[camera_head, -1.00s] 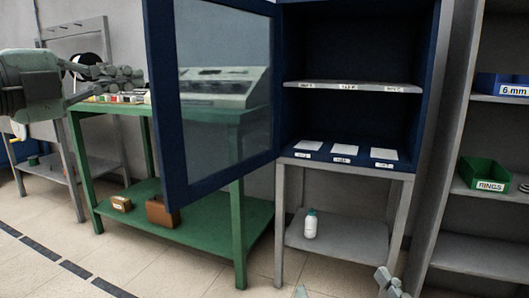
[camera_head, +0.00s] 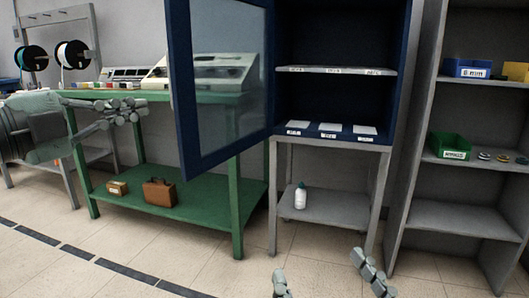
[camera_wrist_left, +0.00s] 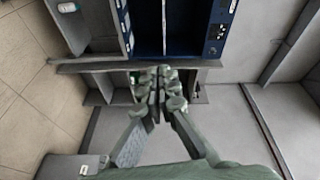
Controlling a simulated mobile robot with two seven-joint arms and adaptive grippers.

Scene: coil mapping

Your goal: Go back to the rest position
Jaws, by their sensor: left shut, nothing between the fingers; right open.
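My left gripper (camera_head: 133,111) reaches in from the left in the head view, in front of the green workbench (camera_head: 130,200). Its fingers are together with nothing between them. The left wrist view shows the closed fingers (camera_wrist_left: 160,95) pointing toward the shelving. My right gripper (camera_head: 325,280) shows only as two fingers at the bottom edge of the head view. They are wide apart and empty, over the floor in front of the cabinet.
A blue cabinet (camera_head: 340,130) has its glass door (camera_head: 232,95) swung open to the left. A white bottle (camera_head: 300,196) stands on the shelf below. Grey shelves (camera_head: 465,215) with blue and green bins (camera_head: 449,146) stand at right. The floor in front is clear.

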